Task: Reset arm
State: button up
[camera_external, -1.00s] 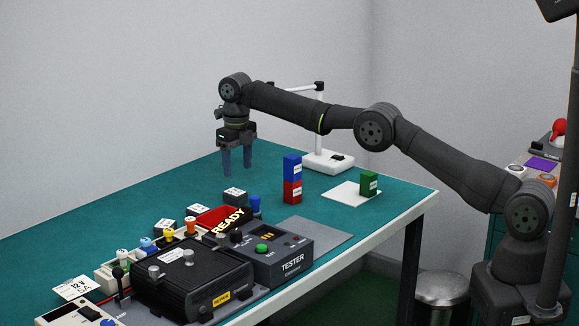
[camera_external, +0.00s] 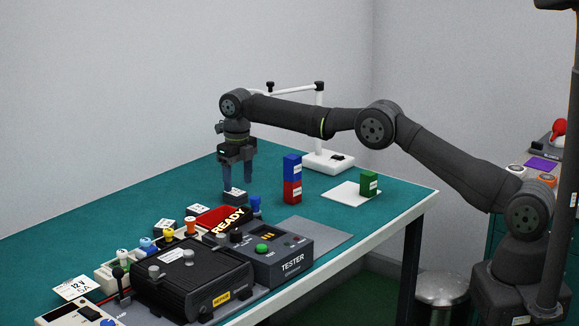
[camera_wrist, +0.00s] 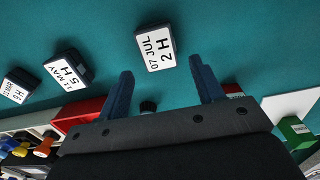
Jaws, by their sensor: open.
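My gripper (camera_external: 237,186) points down over the teal table with its two blue fingers apart. In the external view its fingertips overlap a small dark block with a white label (camera_external: 235,198). In the wrist view this block, labelled "07 JUL 2 H" (camera_wrist: 156,48), lies just beyond the open fingertips (camera_wrist: 161,70), in line with the gap. Nothing is held between the fingers. I cannot tell whether a fingertip touches the block.
Similar labelled blocks (camera_external: 198,210) stand to the left. A red READY tray (camera_external: 212,216), the tester (camera_external: 285,255) and a black power unit (camera_external: 195,280) are in front. A blue block (camera_external: 292,165) sits on a red block (camera_external: 292,191). A green block (camera_external: 369,184) stands on a white pad (camera_external: 343,193).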

aim_at(238, 193)
jog(key=shift+r, duration=0.9)
notch_tip(238, 193, down, 5)
jog(key=shift+f, duration=0.15)
notch_tip(238, 193, up, 8)
jog(key=shift+f, duration=0.25)
notch_tip(238, 193, down, 8)
jog(key=shift+r, duration=0.15)
jog(key=s+d+r+m, duration=0.1)
jog(key=d+r+m, duration=0.1)
jog(key=r+m, duration=0.3)
jog(key=s+d+r+m, duration=0.2)
jog(key=d+r+m, duration=0.1)
jog(key=r, duration=0.5)
jog(key=s+d+m, duration=0.6)
jog(key=d+m, duration=0.3)
jog(key=s+d+f+m, duration=0.1)
jog(key=s+d+m, duration=0.5)
jog(key=d+m, duration=0.3)
jog(key=shift+s+f+m, duration=0.25)
jog(key=shift+m, duration=0.15)
